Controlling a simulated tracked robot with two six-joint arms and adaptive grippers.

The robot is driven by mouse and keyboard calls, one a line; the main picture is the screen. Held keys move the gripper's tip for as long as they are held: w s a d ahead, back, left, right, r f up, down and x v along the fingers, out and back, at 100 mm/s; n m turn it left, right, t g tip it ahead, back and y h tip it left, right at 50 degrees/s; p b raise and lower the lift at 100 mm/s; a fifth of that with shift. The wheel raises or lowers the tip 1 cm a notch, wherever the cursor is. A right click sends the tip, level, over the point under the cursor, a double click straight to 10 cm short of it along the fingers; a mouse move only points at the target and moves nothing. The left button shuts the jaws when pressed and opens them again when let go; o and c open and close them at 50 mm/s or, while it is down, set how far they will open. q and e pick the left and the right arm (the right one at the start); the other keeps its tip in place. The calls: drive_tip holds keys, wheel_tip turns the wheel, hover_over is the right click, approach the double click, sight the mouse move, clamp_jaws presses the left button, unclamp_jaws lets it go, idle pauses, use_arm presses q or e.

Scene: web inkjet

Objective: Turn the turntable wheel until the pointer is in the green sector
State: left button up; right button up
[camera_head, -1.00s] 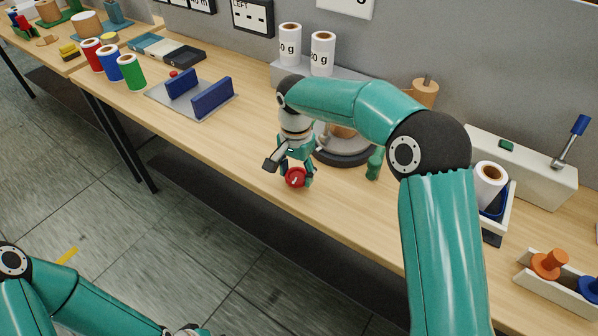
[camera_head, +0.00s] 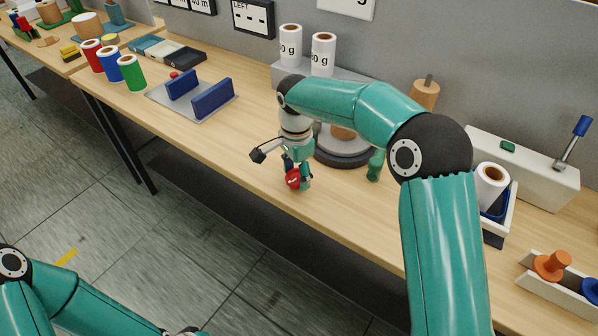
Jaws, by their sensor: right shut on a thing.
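The small red wheel (camera_head: 293,179) is at the front edge of the middle of the bench. My right gripper (camera_head: 297,183) points down and is shut on the red wheel, with its fingers around it. Behind it is the round grey turntable (camera_head: 345,158), partly hidden by my right arm, with a brown roll core showing above it. I cannot make out the pointer or a green sector.
A grey plate with two blue walls (camera_head: 213,98) lies to the left. Red, blue and green rolls (camera_head: 131,73) stand further left. White labelled rolls (camera_head: 322,54) stand behind. A lever box (camera_head: 525,165) and an orange spool (camera_head: 551,265) are at right.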

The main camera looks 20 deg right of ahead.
sight(297, 176)
drive_tip(key=shift+w+d+r, duration=0.1)
drive_tip(key=shift+w+r, duration=0.1)
drive_tip(key=o, duration=1.2)
drive_tip(key=shift+c, duration=0.2)
drive_tip(key=shift+f, duration=0.1)
drive_tip(key=shift+s, duration=0.1)
wheel_tip(297, 176, up, 12)
drive_tip(key=shift+f, duration=0.1)
